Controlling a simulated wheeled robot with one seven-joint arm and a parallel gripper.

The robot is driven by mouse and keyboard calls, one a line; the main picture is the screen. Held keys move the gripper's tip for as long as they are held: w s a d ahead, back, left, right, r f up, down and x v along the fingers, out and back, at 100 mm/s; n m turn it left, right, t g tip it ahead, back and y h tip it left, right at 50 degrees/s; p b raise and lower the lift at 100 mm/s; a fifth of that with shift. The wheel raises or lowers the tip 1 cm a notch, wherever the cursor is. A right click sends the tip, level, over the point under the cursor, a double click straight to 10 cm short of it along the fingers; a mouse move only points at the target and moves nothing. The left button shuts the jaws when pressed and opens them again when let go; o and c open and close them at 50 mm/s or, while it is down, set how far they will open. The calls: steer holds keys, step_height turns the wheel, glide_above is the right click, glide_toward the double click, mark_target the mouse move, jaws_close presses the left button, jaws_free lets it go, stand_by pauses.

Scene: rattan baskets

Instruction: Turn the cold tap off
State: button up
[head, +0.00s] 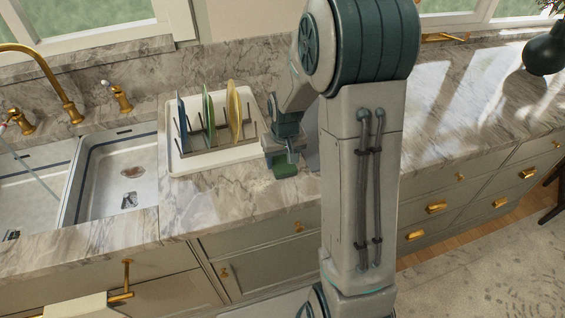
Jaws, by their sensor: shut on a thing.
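A brass tap (58,84) arches over the sink at the left, and its spout end is out of view. A left handle (22,123) and a right handle (122,99) flank it; I cannot make out which is cold. A thin pale streak (32,172) like running water slants into the left basin (35,200). My gripper (285,160) is low over the counter, right of the dish rack and well away from both handles. It is shut on a small green block (285,170), perhaps a sponge; the fingertips are partly hidden.
A white tray with a dish rack (215,150) holding blue, green and yellow plates stands between the sink and my gripper. The right basin (118,178) has a drain. A dark vase (545,52) stands at the far right. The marble counter (450,110) right of my arm is mostly clear.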

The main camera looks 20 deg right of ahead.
steer(key=shift+f, duration=1.25)
steer(key=shift+f, duration=0.2)
steer(key=o, duration=1)
steer(key=shift+r, duration=0.1)
